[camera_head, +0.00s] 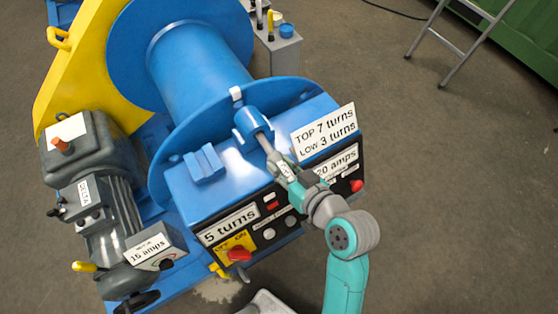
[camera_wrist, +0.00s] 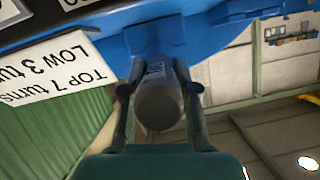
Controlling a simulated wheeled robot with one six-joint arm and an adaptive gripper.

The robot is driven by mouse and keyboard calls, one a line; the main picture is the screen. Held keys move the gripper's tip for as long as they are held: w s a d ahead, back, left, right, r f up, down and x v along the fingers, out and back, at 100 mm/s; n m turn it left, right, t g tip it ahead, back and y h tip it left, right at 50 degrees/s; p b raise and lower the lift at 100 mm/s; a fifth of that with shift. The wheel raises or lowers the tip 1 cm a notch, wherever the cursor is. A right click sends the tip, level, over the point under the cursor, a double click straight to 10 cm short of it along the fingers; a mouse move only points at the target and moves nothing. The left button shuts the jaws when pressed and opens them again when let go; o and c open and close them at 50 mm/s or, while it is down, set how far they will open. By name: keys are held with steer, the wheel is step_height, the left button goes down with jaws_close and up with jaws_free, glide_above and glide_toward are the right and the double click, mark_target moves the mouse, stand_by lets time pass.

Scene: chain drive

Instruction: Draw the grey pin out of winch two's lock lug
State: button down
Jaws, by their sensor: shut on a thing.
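The grey pin (camera_wrist: 158,105) is a thick round cylinder with a small label on its side. Its end faces the wrist camera. My gripper (camera_wrist: 158,92) is shut on it, one finger on each side. The pin's far end meets the blue lock lug (camera_wrist: 157,35); I cannot tell how deep it sits. In the head view the blue lug (camera_head: 248,123) stands on the blue housing beside the drum flange. A short grey length of the pin (camera_head: 264,142) shows between the lug and my gripper (camera_head: 278,162), which reaches in from the lower right.
A sign reading "TOP 7 turns, LOW 3 turns" (camera_head: 325,132) stands close to the right of my gripper. Below it is a control panel with a red knob (camera_head: 238,254) and buttons. The blue drum (camera_head: 198,65) rises behind. Open floor (camera_head: 450,190) lies to the right.

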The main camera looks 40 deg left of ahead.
steer(key=s+d, duration=0.4)
steer(key=d, duration=0.7)
steer(key=shift+s, duration=0.25)
stand_by(1.6)
steer(key=shift+w, duration=0.1)
